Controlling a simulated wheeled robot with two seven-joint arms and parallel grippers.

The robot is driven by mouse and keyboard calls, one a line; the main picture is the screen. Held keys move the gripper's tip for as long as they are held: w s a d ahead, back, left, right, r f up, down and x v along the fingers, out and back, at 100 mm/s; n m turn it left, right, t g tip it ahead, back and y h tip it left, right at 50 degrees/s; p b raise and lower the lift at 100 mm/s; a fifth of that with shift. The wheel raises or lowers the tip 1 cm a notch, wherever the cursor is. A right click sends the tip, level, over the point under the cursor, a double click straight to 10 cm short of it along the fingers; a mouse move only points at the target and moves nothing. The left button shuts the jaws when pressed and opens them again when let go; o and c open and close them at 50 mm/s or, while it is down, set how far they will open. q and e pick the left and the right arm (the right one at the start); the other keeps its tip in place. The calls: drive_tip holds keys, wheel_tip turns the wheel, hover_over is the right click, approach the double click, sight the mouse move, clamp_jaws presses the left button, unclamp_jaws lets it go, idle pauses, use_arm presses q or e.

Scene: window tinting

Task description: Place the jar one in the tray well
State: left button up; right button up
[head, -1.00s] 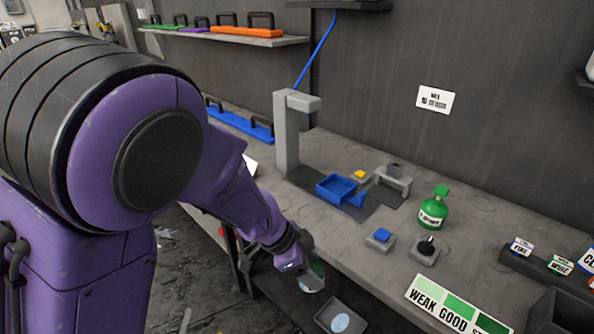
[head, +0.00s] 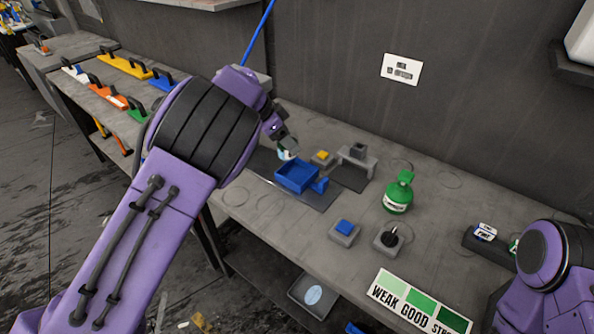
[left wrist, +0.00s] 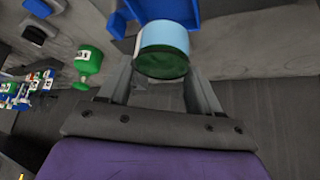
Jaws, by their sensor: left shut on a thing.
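The jar (left wrist: 165,48) is light blue with a dark green end facing the left wrist camera. My left gripper (left wrist: 165,85) is shut on it, one finger on each side. In the head view, my left gripper (head: 280,138) is above the bench, and a small part of the jar (head: 287,154) shows below it; the rest is hidden. The blue tray (head: 297,176) sits on a dark plate just below and right of the jar, which appears to be above its back left side. In the left wrist view, blue tray parts (left wrist: 196,10) show beyond the jar. My right gripper is out of view.
A grey block with a yellow top (head: 322,158) and a grey bracket (head: 355,158) stand behind the tray. A green bottle (head: 398,194), a blue-topped button (head: 344,230) and a black knob (head: 388,238) are to the right. My right arm shows at lower right.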

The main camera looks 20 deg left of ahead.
use_arm(q)
drive_tip(key=shift+w+d+r+m, duration=0.15)
drive_tip(key=shift+w+d+m, duration=0.15)
drive_tip(key=shift+w+d, duration=0.7)
drive_tip(key=p, duration=0.3)
hover_over(295, 177)
drive_tip(key=f, duration=0.9)
drive_tip(key=shift+w+d+f, duration=0.1)
drive_tip(key=shift+d+f, duration=0.05)
drive_tip(key=shift+d, duration=0.15)
drive_tip(key=shift+f, duration=0.15)
drive_tip(key=o, duration=1.1)
drive_tip(key=shift+a+r, duration=0.25)
drive_tip(key=shift+r, duration=0.15)
drive_tip(key=b+v, duration=0.2)
drive_tip(key=v, duration=0.9)
drive_tip(key=shift+a+r, duration=0.1)
